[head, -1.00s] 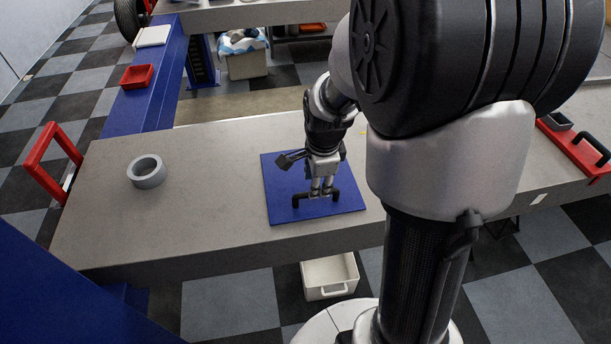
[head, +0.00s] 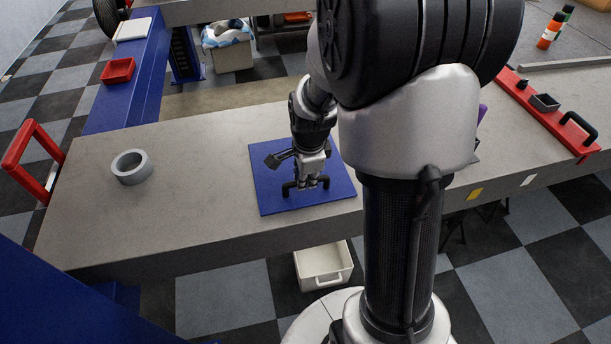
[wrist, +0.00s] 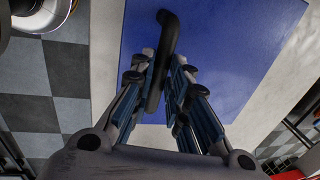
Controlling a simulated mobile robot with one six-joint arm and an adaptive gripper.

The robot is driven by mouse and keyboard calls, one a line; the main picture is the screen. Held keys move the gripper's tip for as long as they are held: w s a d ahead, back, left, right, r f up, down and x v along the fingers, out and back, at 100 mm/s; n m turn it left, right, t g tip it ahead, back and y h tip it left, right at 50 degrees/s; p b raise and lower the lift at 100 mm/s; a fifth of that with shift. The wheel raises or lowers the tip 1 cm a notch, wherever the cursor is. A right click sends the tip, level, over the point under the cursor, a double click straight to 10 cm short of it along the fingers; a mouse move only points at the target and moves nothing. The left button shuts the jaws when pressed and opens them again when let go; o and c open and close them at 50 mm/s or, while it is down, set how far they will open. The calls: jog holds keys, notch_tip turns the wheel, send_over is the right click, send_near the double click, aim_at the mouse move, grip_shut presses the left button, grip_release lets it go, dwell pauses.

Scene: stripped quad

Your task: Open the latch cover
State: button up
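The latch cover appears to be a flat blue panel (head: 270,195) lying on the grey worktop, with a black bar handle (head: 287,189) on it. In the wrist view, the blue panel (wrist: 235,45) fills the upper middle and the curved black handle (wrist: 166,30) runs between the fingers. My gripper (head: 306,184) is down at the middle of the handle. In the wrist view, my gripper (wrist: 164,68) has one finger on each side of the handle, tips drawn in close to it. It looks shut on the handle; the exact contact is partly hidden. The panel looks flat, with no visible tilt.
A grey tape roll (head: 131,167) lies on the worktop (head: 200,205) to the left. A red rail with black handles (head: 540,108) is at the right edge. A white bin (head: 323,265) stands below the front edge. The worktop between tape and panel is clear.

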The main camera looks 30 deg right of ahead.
grip_shut()
jog(key=shift+r, duration=0.1)
